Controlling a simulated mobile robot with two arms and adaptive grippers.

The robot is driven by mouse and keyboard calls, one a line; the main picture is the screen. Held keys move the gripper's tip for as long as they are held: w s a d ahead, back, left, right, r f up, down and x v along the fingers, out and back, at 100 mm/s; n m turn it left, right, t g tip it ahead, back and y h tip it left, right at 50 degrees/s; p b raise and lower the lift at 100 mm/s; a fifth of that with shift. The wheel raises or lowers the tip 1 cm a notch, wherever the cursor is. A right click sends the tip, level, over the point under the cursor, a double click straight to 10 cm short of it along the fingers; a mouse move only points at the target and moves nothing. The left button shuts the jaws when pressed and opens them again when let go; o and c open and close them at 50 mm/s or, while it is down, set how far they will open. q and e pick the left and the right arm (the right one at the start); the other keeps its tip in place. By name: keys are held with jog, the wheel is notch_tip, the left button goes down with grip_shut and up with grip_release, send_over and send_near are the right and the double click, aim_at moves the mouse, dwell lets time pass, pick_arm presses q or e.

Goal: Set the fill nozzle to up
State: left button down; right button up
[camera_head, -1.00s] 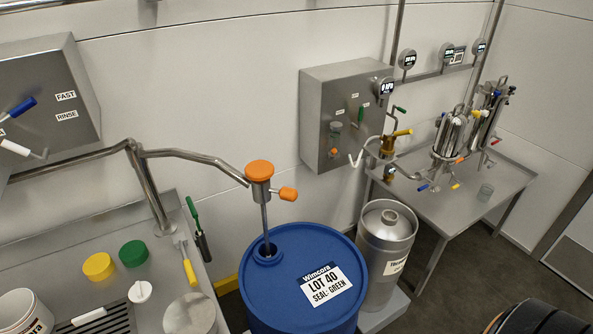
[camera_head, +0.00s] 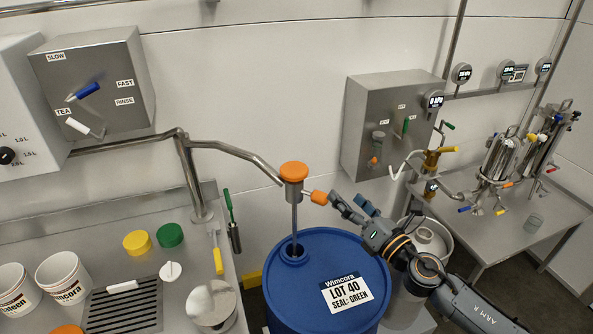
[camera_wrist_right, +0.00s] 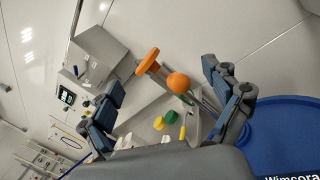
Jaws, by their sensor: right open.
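The fill nozzle (camera_head: 294,190) hangs at the end of a bent steel pipe. It has an orange cap on top, an orange knob (camera_head: 320,197) on its right side, and a thin lance (camera_head: 295,225) reaching down to the opening of the blue drum (camera_head: 312,272). My right gripper (camera_head: 352,204) is open, just right of the orange knob, with its fingers pointing at it. In the right wrist view the orange knob (camera_wrist_right: 179,82) shows between the spread, empty fingers (camera_wrist_right: 163,85), and the nozzle's orange cap (camera_wrist_right: 148,62) lies behind it. My left gripper is not in view.
A counter on the left holds yellow (camera_head: 137,243) and green (camera_head: 170,235) lids and white buckets (camera_head: 63,280). A steel control box (camera_head: 385,125) is on the wall behind.

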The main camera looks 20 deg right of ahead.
jog(key=a+r+n+g+y, duration=0.1)
jog(key=n+y, duration=0.1)
jog(key=n, duration=0.3)
jog(key=n+g+y+p, duration=0.2)
jog(key=n+p, duration=0.1)
jog(key=n, duration=0.1)
send_near(284, 164)
jog(key=x, duration=0.3)
jog(key=p+x, duration=0.1)
jog(key=x, duration=0.2)
jog(key=shift+w+f, duration=0.25)
jog(key=shift+w, duration=0.1)
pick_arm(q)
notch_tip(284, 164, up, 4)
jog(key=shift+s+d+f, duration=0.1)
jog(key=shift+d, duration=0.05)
